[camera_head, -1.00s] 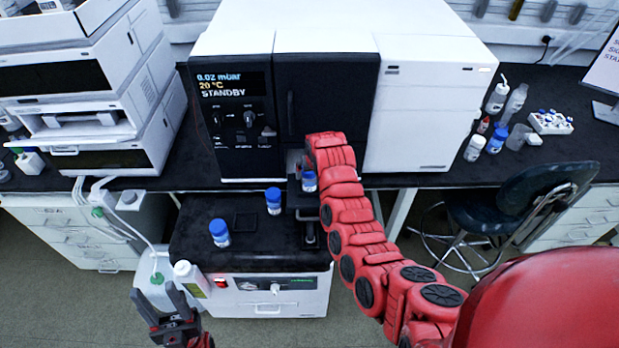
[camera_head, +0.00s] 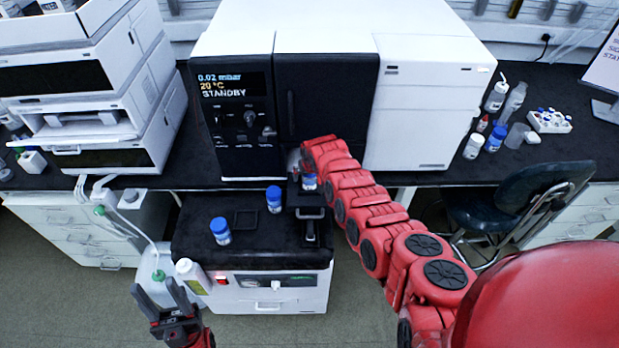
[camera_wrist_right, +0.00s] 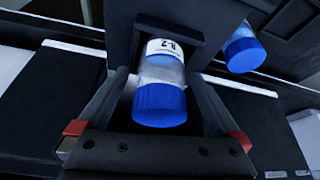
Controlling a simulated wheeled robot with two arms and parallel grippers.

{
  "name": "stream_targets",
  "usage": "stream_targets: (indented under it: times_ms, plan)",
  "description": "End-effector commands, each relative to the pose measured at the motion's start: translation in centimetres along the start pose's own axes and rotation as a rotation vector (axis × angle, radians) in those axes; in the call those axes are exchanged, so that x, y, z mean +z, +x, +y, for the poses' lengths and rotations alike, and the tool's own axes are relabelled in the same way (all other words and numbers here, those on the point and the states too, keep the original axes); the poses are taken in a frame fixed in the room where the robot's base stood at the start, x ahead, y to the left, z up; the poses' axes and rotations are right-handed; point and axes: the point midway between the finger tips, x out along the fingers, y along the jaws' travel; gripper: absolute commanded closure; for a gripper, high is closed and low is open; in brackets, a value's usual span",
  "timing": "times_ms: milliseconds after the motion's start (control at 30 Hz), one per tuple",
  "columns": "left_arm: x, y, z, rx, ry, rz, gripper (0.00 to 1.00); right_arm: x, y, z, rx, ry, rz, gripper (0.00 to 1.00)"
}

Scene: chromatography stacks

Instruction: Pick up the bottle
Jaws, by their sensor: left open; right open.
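A small clear bottle with a blue cap and a white label (camera_wrist_right: 160,102) is between the spread fingers of my right gripper (camera_wrist_right: 160,80), which is open. I cannot tell whether the fingers touch it. In the head view a blue-capped bottle (camera_head: 309,182) shows beside my right wrist at a dark stand; the arm hides the right fingers there. Two more blue-capped bottles stand on the black cart top, one in the middle (camera_head: 273,200) and one at left (camera_head: 220,232). My left gripper (camera_head: 157,292) is open and empty, low at the left.
The cart (camera_head: 270,262) stands before the bench under a black-fronted instrument (camera_head: 240,120). A white bottle (camera_head: 192,276) is at the cart's front left. Stacked white modules (camera_head: 80,85) are at left. Several small bottles (camera_head: 496,138) and a chair (camera_head: 505,205) are at right.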

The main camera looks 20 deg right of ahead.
Motion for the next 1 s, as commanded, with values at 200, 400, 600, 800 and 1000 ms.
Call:
stream_targets:
  times_ms: [200,400,600,800,1000]
  plan:
    - [0.00,0.01,0.00,0.000,0.000,0.000,0.50,0.02,0.00,-0.03,0.000,0.000,0.000,0.14]
    - [0.00,0.01,0.00,0.000,0.000,0.000,0.50,0.03,0.00,-0.03,0.000,-0.001,0.000,0.50]
    - [0.00,0.01,0.00,0.000,0.000,0.000,0.50,0.02,0.00,-0.02,0.000,-0.001,0.000,0.86]
    - [0.00,0.01,0.00,0.000,0.000,0.000,0.50,0.02,-0.01,-0.02,0.000,-0.001,0.000,0.92]
    - [0.01,-0.06,0.00,0.000,0.000,0.000,0.50,-0.07,-0.11,-0.04,0.000,-0.002,0.001,0.93]
